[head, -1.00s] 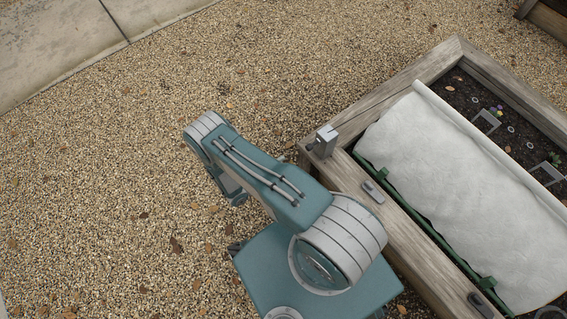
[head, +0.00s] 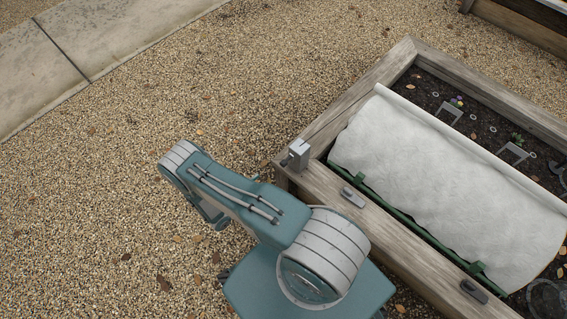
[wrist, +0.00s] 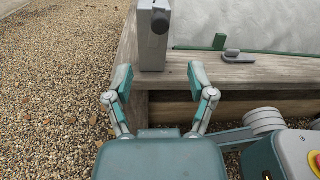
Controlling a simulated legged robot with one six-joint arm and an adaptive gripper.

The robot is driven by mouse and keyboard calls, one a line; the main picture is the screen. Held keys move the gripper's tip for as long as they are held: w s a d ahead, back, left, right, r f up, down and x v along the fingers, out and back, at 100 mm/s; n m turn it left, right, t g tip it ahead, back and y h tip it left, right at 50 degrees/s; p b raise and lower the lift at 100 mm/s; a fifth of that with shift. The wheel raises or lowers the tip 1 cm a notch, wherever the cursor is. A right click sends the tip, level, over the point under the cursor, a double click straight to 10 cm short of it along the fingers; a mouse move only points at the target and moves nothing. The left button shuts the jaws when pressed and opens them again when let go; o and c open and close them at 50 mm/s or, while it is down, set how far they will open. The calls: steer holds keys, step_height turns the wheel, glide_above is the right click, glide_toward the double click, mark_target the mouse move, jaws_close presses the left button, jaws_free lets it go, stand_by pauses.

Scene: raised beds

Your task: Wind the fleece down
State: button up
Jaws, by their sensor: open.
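The white fleece (head: 440,170) lies over part of the raised bed, and a green bar (head: 408,220) runs along its near edge. It also shows at the top of the wrist view (wrist: 270,22). A grey metal housing (head: 299,154) stands on the bed's corner. In the wrist view the housing (wrist: 152,45) has a dark round knob (wrist: 161,21) on its face. My gripper (wrist: 160,78) is open and empty, its fingers pointing at the bed's corner below the housing. Whether it touches the wood I cannot tell. In the head view my arm hides the gripper.
Grey clips (head: 353,198) sit on the bed's wooden rim (head: 395,245). Uncovered soil with small frames (head: 513,152) and plants lies past the fleece. Gravel (head: 110,180) left of the bed is open, with a concrete path (head: 40,65) beyond. Another wooden bed (head: 515,28) stands at top right.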

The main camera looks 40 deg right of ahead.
mark_target(282, 165)
steer(key=d+m, duration=0.3)
steer(key=m, duration=0.1)
steer(key=d+m, duration=0.3)
steer(key=d, duration=0.1)
steer(key=d+m, duration=0.4)
steer(key=shift+w+d+m, duration=0.2)
steer(key=shift+w+m, duration=0.1)
steer(key=shift+w, duration=0.1)
steer(key=shift+c, duration=0.3)
jaws_close()
